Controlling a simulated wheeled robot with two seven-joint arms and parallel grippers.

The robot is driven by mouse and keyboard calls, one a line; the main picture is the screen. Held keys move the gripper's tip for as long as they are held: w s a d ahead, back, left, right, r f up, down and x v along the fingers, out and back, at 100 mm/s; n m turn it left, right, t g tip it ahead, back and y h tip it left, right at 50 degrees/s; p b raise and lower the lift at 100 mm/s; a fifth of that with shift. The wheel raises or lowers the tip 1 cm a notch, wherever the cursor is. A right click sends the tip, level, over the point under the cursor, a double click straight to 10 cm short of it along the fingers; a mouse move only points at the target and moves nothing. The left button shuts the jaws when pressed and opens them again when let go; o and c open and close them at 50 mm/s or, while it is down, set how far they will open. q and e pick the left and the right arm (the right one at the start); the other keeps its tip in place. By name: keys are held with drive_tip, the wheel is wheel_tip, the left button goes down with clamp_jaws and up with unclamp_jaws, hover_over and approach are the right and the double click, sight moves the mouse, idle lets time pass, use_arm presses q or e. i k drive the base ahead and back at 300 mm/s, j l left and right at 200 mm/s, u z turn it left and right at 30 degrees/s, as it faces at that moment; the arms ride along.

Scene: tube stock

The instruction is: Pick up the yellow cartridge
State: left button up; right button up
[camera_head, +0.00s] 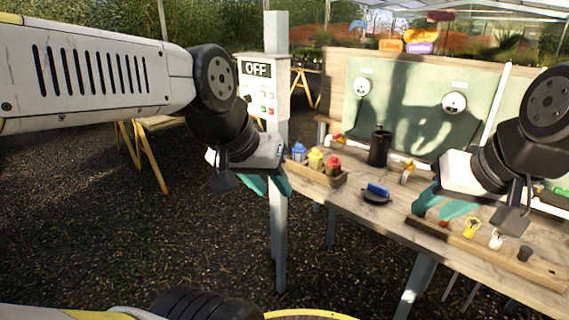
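A yellow-topped cartridge (316,158) stands upright in a small wooden crate (326,180) at the left end of the table, between a blue cartridge (299,152) and a red cartridge (333,164). My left gripper (270,187) is to the left of the crate, apart from it. Its teal fingers look spread, with nothing seen between them. My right gripper (440,208) hovers above the wooden strip at the right. Its teal fingers are apart and empty.
A black cylinder (379,148) and a blue-topped black item (376,194) stand on the wooden table (345,202). A wooden strip (450,238) at the front holds a yellow piece (471,228) and a white piece (496,239). A post with an OFF box (262,95) rises behind my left gripper.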

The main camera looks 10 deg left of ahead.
sight(315, 158)
drive_tip(key=u, duration=0.25)
drive_tip(key=i+u, duration=0.25)
drive_tip(key=i, duration=0.3)
drive_tip(key=i+l+u, duration=0.25)
drive_tip(key=i, duration=0.3)
